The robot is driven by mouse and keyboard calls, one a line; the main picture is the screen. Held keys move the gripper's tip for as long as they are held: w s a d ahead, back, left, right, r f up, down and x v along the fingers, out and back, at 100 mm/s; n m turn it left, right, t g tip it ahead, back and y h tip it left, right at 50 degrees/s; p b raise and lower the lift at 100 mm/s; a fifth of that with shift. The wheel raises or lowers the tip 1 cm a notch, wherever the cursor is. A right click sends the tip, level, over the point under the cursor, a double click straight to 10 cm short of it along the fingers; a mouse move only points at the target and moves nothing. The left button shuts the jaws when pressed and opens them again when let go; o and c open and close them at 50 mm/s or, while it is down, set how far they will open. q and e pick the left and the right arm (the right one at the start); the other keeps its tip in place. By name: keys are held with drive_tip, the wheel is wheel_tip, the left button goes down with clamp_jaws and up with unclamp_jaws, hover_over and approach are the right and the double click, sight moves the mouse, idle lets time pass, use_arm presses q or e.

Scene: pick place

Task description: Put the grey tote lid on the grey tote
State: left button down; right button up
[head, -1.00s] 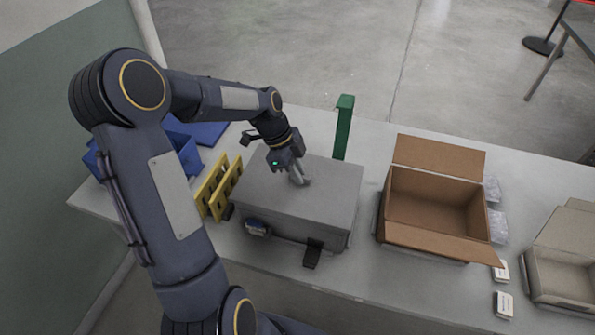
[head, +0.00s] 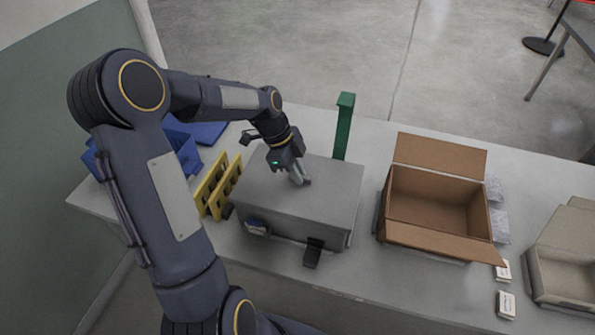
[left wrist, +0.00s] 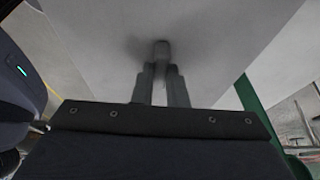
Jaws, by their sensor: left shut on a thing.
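The grey tote (head: 290,231) stands on the table left of the middle in the head view. The flat grey tote lid (head: 335,190) lies over its top, and the tote's inside is hidden. My left gripper (head: 301,181) is over the middle of the lid, shut on the lid's handle, which also shows in the left wrist view (left wrist: 161,52). The lid (left wrist: 215,40) fills much of the left wrist view. I cannot tell whether the lid sits fully down on the rim. My right gripper is not in view.
A green post (head: 343,127) stands behind the tote. Yellow slotted pieces (head: 217,189) and a blue bin (head: 183,147) are to its left. An open cardboard box (head: 437,205) stands to its right, with another box (head: 566,257) at the far right. Small white boxes (head: 506,304) lie near the front edge.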

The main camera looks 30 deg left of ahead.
use_arm(q)
drive_tip(key=shift+f, duration=0.15)
drive_tip(key=shift+f+b, duration=0.25)
drive_tip(key=shift+b, duration=0.2)
drive_tip(key=shift+f, duration=0.2)
idle(0.6)
idle(0.4)
drive_tip(key=c, duration=1.4)
unclamp_jaws()
drive_tip(key=shift+r+p, duration=2.4)
drive_tip(key=shift+r, duration=1.65)
